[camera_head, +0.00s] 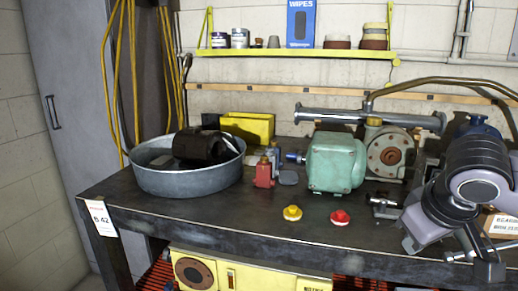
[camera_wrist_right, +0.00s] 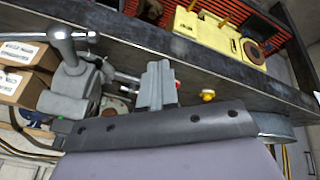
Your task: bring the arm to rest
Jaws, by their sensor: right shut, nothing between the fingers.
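My right arm comes in at the right of the head view, its grey and dark links over the right part of the workbench (camera_head: 240,222). My right gripper (camera_head: 410,243) points downward near the bench's front edge, partly hidden by its own arm. In the right wrist view the gripper's grey fingers (camera_wrist_right: 155,86) are together with nothing between them. My left gripper shows in neither view.
A grey vise (camera_wrist_right: 72,92) and labelled boxes (camera_wrist_right: 22,85) stand close beside the right gripper. A green motor (camera_head: 335,163), yellow knob (camera_head: 292,213), red knob (camera_head: 339,217) and metal tub (camera_head: 185,181) are further left. The bench's front left is clear.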

